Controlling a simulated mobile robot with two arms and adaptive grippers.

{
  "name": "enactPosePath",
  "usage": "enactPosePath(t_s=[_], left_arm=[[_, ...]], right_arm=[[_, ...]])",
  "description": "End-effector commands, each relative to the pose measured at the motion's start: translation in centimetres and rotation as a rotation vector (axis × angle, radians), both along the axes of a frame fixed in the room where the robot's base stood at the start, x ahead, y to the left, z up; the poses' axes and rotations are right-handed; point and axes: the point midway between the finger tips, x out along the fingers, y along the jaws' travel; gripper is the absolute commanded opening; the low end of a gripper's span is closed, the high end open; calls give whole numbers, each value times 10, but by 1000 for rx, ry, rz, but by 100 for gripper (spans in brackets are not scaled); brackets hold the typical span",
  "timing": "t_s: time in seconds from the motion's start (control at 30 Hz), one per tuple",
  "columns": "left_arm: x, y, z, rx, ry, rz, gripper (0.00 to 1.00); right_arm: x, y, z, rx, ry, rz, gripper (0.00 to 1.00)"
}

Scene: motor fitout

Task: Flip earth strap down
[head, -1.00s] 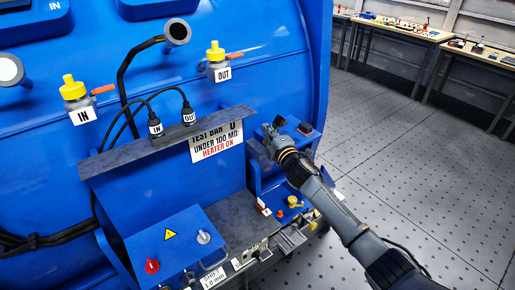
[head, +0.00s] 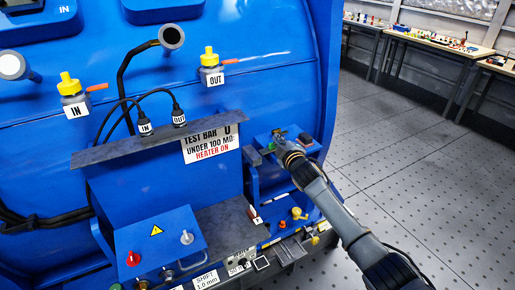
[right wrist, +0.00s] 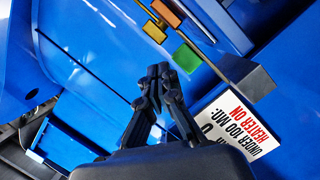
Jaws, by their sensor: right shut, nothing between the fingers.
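My right gripper (head: 279,136) is at the small blue box (head: 262,142) right of the test bar sign in the head view. In the right wrist view its dark fingers (right wrist: 158,72) are together with nothing between them. Just beyond the fingertips are a green block (right wrist: 187,58), a small brown block (right wrist: 155,32) and an orange block (right wrist: 165,12) on the blue surface. The fingers look apart from these blocks. I cannot tell for certain which part is the earth strap; the gripper covers some of this area in the head view. My left gripper is not in view.
A blue control box (head: 160,240) with red and grey knobs stands lower left. Open floor (head: 420,180) lies to the right.

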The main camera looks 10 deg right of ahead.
Motion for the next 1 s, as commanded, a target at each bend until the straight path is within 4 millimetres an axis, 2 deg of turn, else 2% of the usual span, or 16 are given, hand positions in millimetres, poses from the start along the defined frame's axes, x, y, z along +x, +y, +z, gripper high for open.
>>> enactPosePath(t_s=[0.3,0.87,1.0], left_arm=[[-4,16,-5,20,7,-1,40],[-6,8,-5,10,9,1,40],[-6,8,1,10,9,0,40]], right_arm=[[2,2,-6,-1,-1,0,0],[2,2,-7,-3,-2,1,0],[2,1,0,-3,-3,0,0]])
